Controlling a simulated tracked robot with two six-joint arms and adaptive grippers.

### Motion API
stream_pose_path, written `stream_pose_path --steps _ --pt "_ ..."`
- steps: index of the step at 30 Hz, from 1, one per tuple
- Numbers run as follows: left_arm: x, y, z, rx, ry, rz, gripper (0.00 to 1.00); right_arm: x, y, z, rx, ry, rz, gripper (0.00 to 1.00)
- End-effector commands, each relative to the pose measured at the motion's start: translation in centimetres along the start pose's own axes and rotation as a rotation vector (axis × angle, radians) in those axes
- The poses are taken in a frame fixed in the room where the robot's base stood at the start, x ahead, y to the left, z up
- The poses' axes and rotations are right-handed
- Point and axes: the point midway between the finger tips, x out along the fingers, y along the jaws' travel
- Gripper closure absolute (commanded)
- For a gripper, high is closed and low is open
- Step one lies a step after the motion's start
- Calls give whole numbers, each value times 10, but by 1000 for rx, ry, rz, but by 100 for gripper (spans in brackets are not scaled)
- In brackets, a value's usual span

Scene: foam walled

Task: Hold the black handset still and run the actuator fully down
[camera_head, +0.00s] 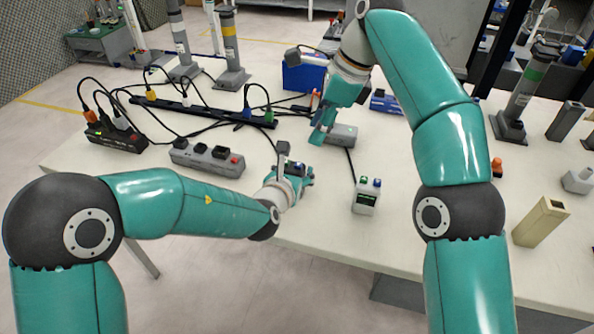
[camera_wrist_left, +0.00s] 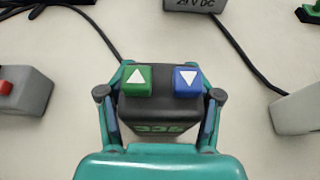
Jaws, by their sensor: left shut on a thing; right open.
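The black handset (camera_wrist_left: 165,112) has a green up-arrow button (camera_wrist_left: 137,79) and a blue down-arrow button (camera_wrist_left: 187,81), with green digits on its front. My left gripper (camera_wrist_left: 160,97) is shut on its sides, with both buttons uncovered. In the head view my left gripper (camera_head: 302,174) is low over the table's front part, and the handset is mostly hidden there. My right gripper (camera_head: 321,132) is open and empty, pointing down behind the left gripper, beside a grey box (camera_head: 343,134). Which of the grey columns is the actuator I cannot tell.
A pale handset (camera_head: 367,198) with green and blue buttons stands to the right. A grey power strip (camera_head: 207,159), a black strip (camera_head: 117,138) and cables lie left. Grey columns (camera_head: 231,48) stand behind; another (camera_head: 520,98) stands right. A beige block (camera_head: 541,221) is at the right front.

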Motion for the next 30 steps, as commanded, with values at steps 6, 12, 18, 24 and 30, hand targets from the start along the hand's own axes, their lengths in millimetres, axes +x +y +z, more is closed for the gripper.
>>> stream_pose_path --steps 6,12,18,24,30 --pt "0 0 0 0 1 0 78 0 0 0 0 0 0 75" --pt "0 0 0 0 1 0 79 0 0 0 0 0 0 100" --pt "0 0 0 0 1 0 79 0 0 0 0 0 0 100" --pt "0 0 -1 0 2 -1 79 0 0 0 0 0 0 100" --pt "0 0 -1 0 2 -1 79 0 0 0 0 0 0 100"
